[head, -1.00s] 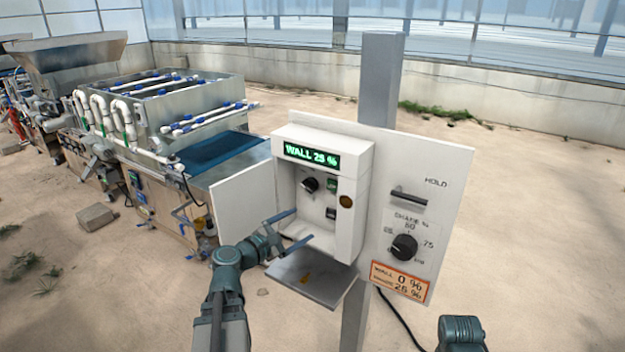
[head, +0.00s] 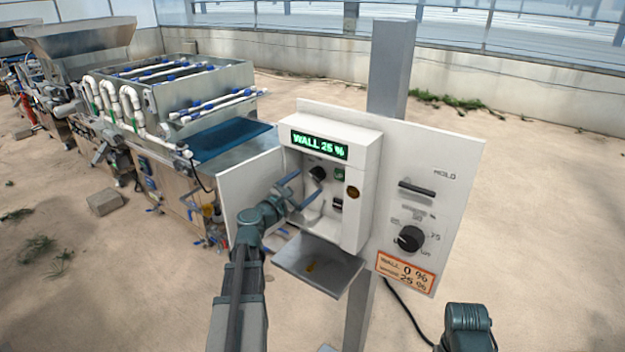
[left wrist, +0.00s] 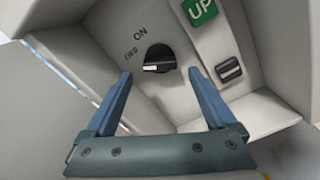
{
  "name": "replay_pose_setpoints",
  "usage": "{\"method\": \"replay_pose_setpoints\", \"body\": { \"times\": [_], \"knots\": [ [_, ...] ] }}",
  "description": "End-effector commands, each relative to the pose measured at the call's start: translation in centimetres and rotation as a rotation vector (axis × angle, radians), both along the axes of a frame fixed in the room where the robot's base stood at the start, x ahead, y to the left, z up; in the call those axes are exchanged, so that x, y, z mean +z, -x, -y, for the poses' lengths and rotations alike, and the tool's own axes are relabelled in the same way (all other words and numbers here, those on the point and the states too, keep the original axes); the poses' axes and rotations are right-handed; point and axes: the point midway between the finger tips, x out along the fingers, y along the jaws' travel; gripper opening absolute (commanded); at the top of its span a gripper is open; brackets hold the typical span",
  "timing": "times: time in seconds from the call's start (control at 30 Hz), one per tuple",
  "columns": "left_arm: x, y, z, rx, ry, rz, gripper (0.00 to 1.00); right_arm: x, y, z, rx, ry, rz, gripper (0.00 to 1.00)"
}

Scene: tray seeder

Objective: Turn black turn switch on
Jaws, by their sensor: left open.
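The black turn switch (left wrist: 159,59) is a round knob on the back wall inside the open white control box (head: 367,190). In the left wrist view, "ON" is printed above it and another label, hard to read, to its left. The knob's light pointer mark lies toward that left label. In the head view the black turn switch (head: 317,173) shows below the green "WALL 25 %" display (head: 319,145). My left gripper (head: 297,188) is open and empty at the box opening. In the left wrist view its blue fingers (left wrist: 160,92) stand apart, below and either side of the knob, seemingly not touching it.
A green UP button (left wrist: 199,10) and a small black rocker switch (left wrist: 229,70) sit right of the knob. The box's door (head: 245,195) stands open left; a grey flap (head: 318,266) hangs below. A panel with a larger dial (head: 410,239) is at right.

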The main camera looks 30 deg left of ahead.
Motion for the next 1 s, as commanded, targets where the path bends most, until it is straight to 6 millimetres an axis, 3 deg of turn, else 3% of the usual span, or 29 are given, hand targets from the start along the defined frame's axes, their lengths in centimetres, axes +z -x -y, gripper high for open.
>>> {"method": "replay_pose_setpoints", "body": {
  "times": [0.03,0.23,0.67,1.0],
  "knots": [
    [0.0,-1.2,0.0,-0.002,0.000,0.000,0.90,0.0,0.0,0.0,0.000,0.000,0.000,0.00],
    [0.0,-3.3,0.2,-0.001,0.000,0.000,0.90,0.0,0.0,0.0,0.000,0.000,0.000,0.00],
    [0.0,-3.9,0.3,0.000,-0.001,0.000,0.90,0.0,0.0,0.0,0.000,0.000,0.000,0.00],
    [0.0,-3.9,0.3,0.000,-0.001,0.000,0.32,0.0,0.0,0.0,0.000,0.000,0.000,0.00]
  ]
}}
